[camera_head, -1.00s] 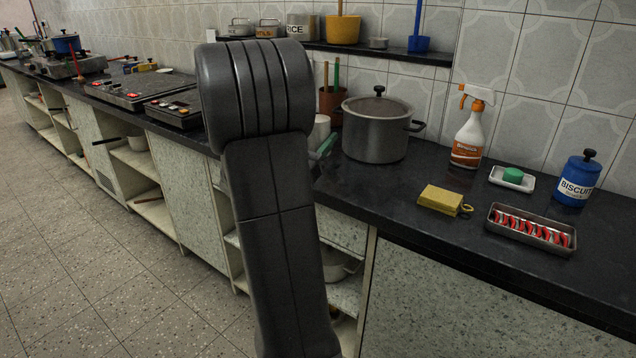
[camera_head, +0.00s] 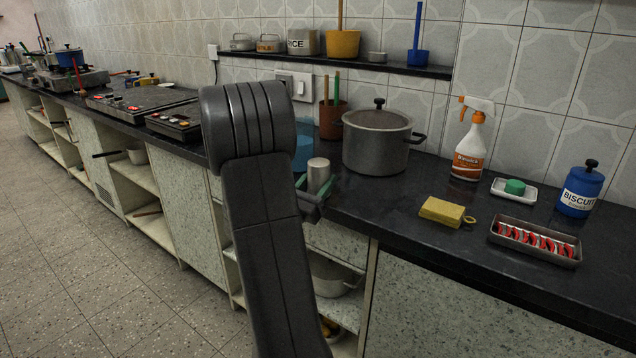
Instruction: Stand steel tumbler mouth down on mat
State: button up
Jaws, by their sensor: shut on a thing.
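My gripper (camera_head: 314,200) is mostly hidden behind my dark forearm. Its greenish jaw parts show just right of the arm, at the counter's front edge. It is shut on a pale steel tumbler (camera_head: 318,174), which rises above the jaws and looks roughly upright. I cannot tell which end is its mouth, or whether it touches the counter. A blue patch (camera_head: 303,150) shows behind it, beside my arm. It is partly covered, and I cannot tell whether it is the mat.
A lidded steel pot (camera_head: 376,143) stands right of the tumbler, with a brown utensil pot (camera_head: 333,120) behind. A yellow sponge (camera_head: 442,211), spray bottle (camera_head: 470,150) and metal tray (camera_head: 535,243) stand farther right. Bare dark counter (camera_head: 375,197) lies before the pot.

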jog(key=shift+f, duration=0.1)
jog(key=o, duration=1.2)
jog(key=shift+o, duration=0.2)
